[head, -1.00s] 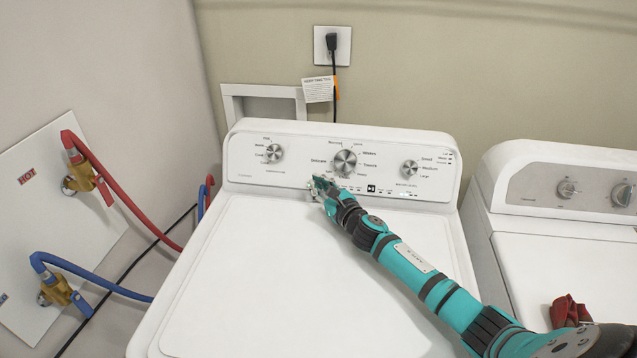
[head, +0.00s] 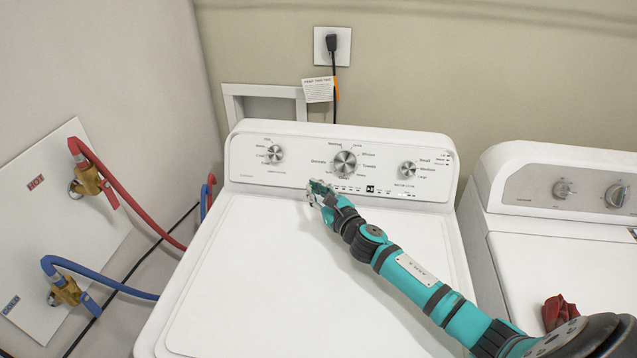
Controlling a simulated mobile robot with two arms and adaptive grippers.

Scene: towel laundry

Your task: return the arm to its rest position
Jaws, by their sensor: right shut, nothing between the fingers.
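My right arm comes in from the lower right and reaches over the lid of the left washing machine (head: 250,270). My right gripper (head: 314,192) is shut and empty. It is in front of the lower edge of the control panel (head: 300,172), below and left of the large middle knob (head: 345,163). Whether it touches the panel I cannot tell. My left gripper is not in view.
A second white machine (head: 530,160) stands at the right, with a dark red cloth (head: 559,312) on it. A red hose (head: 130,195) and a blue hose (head: 110,282) run from the left wall. An outlet (head: 332,46) with a plugged cord is on the back wall.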

